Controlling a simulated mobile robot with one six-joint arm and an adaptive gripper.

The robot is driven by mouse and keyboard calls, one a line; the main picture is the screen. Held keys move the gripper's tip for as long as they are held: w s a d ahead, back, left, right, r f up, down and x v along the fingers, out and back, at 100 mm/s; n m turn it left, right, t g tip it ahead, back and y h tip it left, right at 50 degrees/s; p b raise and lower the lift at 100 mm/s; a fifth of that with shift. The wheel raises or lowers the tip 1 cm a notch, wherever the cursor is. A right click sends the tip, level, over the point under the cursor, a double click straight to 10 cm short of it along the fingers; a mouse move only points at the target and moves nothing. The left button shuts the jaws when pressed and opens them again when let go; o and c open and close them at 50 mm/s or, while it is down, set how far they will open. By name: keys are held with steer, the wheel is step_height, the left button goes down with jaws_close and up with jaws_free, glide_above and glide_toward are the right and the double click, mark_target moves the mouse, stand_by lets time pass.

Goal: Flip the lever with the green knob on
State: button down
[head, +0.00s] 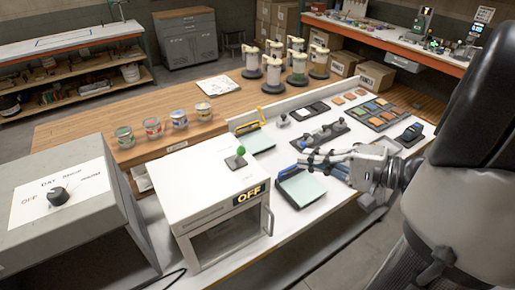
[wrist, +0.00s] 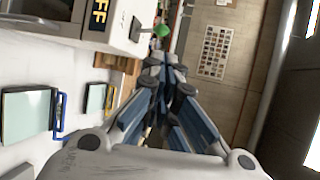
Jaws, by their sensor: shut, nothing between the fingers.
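The lever with the green knob (head: 241,151) stands on top of a white box (head: 200,175), whose front sign (head: 251,194) reads OFF. In the wrist view the green knob (wrist: 161,31) shows at the top, on a short dark stem leaning to one side. My gripper (head: 303,163) is right of the white box in the head view, above the white table, apart from the lever. In the wrist view my gripper (wrist: 165,62) is shut and empty, its fingertips below the knob in the picture.
A grey box with a dial (head: 59,195) stands left of the white box. Two pads, one (head: 302,188) under my gripper and one (head: 258,141) behind, lie on the white table. Small tins (head: 153,127) stand on the wooden table. Colour trays (head: 382,110) lie at the back right.

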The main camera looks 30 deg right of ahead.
steer(key=shift+a, duration=0.1)
steer(key=b, duration=0.1)
glide_toward(239, 155)
steer(key=w, duration=0.2)
steer(key=w+a, duration=0.1)
steer(key=w, duration=0.2)
steer(key=shift+r, duration=0.15)
steer(key=shift+w+r+g+p, duration=0.2)
steer(key=shift+g+p, duration=0.1)
steer(key=shift+p, duration=0.5)
